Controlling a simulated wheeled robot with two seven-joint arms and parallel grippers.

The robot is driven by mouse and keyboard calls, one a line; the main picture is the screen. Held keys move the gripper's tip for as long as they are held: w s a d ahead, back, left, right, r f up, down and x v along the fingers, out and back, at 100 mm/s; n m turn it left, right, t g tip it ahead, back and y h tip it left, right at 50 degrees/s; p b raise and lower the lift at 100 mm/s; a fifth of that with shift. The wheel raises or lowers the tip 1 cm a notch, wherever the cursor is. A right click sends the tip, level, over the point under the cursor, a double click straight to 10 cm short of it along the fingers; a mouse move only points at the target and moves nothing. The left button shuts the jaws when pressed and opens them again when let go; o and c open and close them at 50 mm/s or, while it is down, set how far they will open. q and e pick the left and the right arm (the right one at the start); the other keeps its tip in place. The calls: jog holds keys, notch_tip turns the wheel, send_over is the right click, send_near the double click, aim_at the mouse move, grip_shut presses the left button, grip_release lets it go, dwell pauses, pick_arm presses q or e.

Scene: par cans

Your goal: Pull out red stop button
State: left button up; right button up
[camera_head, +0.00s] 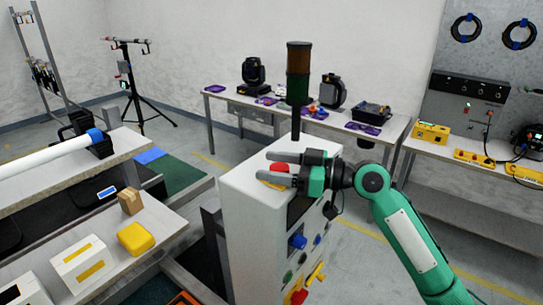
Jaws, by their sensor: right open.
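A red stop button (279,168) sits on a yellow base (270,179) on top of the pale control box (244,200). My right gripper (270,170) comes in from the right with its fingers pointing left. Its two grey fingers are spread, one on the far side of the red button and one on the near side. The near finger covers part of the button and base. I cannot tell whether the fingers touch the button. My left gripper is not in view.
A stack light (298,75) rises from the control box, close behind my right gripper. The box's front carries a blue knob (297,241) and another red button (299,297). A bench on the left holds a yellow case (136,238) and a cardboard box (131,201).

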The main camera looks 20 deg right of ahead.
jog(key=shift+w+a, duration=0.25)
jog(key=shift+a, duration=0.25)
jog(key=shift+d, duration=0.1)
jog(key=c, duration=0.5)
grip_shut()
jog(key=shift+r+b, duration=0.45)
jog(key=shift+r, duration=0.05)
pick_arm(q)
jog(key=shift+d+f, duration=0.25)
pick_arm(e)
jog(key=shift+r, duration=0.2)
jog(key=o, duration=0.5)
grip_release()
jog(key=shift+f, duration=0.1)
